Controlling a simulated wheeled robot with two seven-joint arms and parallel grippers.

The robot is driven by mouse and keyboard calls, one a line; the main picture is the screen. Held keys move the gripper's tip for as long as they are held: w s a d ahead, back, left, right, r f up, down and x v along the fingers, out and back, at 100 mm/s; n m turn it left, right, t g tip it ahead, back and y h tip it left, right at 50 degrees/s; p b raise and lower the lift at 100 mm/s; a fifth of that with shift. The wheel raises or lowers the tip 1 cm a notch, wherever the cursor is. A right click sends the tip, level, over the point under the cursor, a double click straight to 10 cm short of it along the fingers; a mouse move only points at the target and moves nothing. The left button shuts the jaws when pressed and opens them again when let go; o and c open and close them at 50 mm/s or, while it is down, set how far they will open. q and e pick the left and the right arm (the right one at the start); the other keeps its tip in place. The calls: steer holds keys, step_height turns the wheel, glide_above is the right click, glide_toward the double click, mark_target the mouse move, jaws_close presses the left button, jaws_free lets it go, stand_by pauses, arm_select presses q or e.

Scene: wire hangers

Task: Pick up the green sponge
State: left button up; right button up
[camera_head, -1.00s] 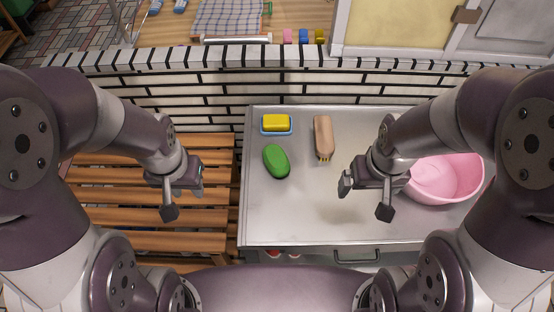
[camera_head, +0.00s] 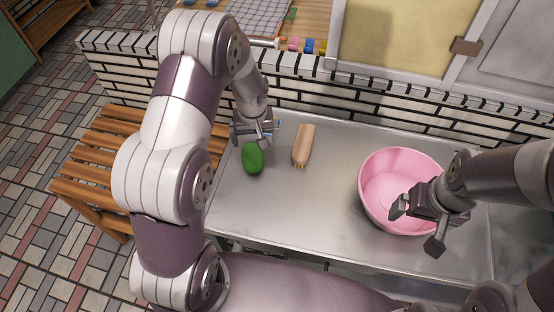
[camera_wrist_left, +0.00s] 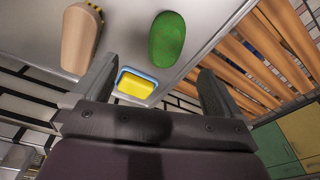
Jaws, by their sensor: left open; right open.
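The green sponge (camera_head: 252,158) is an oval lying on the metal counter (camera_head: 290,215) near its left edge. It also shows in the left wrist view (camera_wrist_left: 167,39), beyond the fingers. My left gripper (camera_head: 256,131) is open and empty, just behind the sponge and above the far left of the counter. In the left wrist view its two fingers are spread apart, with a yellow sponge in a blue dish (camera_wrist_left: 137,86) showing between them. In the head view my left gripper mostly hides that dish. My right gripper (camera_head: 416,224) is open and empty over the pink basin's front edge.
A tan brush (camera_head: 304,144) lies right of the green sponge. The pink basin (camera_head: 385,178) stands on the right of the counter. A white brick wall runs behind the counter, and a slatted wooden bench (camera_head: 100,150) stands to the left. The counter's middle is clear.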

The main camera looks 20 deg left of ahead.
arm_select(q)
glide_above(252, 154)
steer(key=s, duration=0.2)
steer(key=f, duration=0.5)
steer(key=shift+d+f+p, duration=0.1)
steer(key=shift+d+p, duration=0.1)
steer(key=shift+p, duration=0.1)
steer(key=f, duration=0.2)
steer(key=w+f, duration=0.1)
steer(key=shift+d+f+p, duration=0.1)
steer(key=shift+d+p, duration=0.15)
steer(key=shift+p, duration=0.05)
steer(key=f, duration=0.3)
steer(key=w+a+f, duration=0.1)
steer(key=shift+f+p, duration=0.2)
steer(key=shift+p, duration=0.2)
steer(key=shift+s+d, duration=0.1)
steer(key=shift+c, duration=0.3)
steer(key=c, duration=1)
arm_select(e)
steer(key=shift+s+a+r, duration=0.1)
steer(key=shift+a+r, duration=0.65)
steer(key=shift+r, duration=0.35)
arm_select(q)
steer(key=shift+r, duration=0.15)
steer(key=shift+c, duration=0.2)
